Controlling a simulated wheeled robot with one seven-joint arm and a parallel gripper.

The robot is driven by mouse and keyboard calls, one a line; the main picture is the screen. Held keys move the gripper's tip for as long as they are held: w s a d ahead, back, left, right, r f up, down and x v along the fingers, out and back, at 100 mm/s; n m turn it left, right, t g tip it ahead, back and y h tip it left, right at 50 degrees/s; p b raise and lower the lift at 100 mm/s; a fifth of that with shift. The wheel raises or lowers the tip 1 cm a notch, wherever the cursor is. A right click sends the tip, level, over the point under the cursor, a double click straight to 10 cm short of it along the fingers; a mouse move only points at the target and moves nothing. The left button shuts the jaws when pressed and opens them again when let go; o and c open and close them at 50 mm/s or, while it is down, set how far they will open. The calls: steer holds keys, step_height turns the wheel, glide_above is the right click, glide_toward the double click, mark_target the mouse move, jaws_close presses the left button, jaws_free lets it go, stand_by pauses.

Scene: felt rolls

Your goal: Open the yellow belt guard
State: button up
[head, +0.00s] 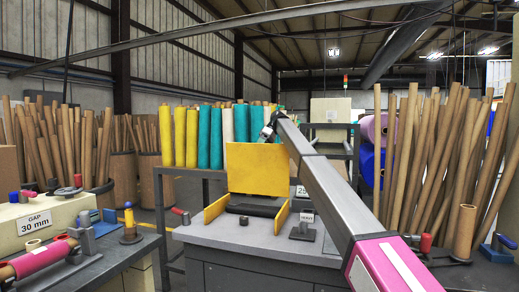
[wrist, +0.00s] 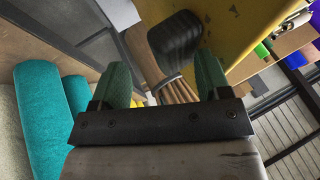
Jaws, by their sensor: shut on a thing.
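The yellow belt guard (head: 257,165) stands raised, its panel close to upright above the grey machine top, between two low yellow side plates. A black belt or roller part (head: 252,208) shows below the panel. My gripper (head: 268,131) is at the panel's upper right edge, with my arm reaching in from the lower right. In the wrist view, my gripper's green fingers (wrist: 162,82) are apart, with the yellow panel (wrist: 235,30) beyond them and a dark rounded part (wrist: 175,40) past their tips. My gripper is shut on the guard; the exact contact is not clear.
Yellow, teal and cream felt rolls (head: 205,136) stand behind the guard. Cardboard tubes (head: 425,150) crowd the right side. A left bench holds a pink roll (head: 40,260) and a "30 mm" gap block (head: 40,217).

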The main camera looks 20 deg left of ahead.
steer(key=w+d+r, duration=0.1)
steer(key=w+d, duration=0.1)
steer(key=w, duration=0.5)
steer(key=shift+w+d+r, duration=0.25)
steer(key=shift+w+r, duration=0.05)
steer(key=shift+r, duration=0.05)
stand_by(0.4)
stand_by(0.4)
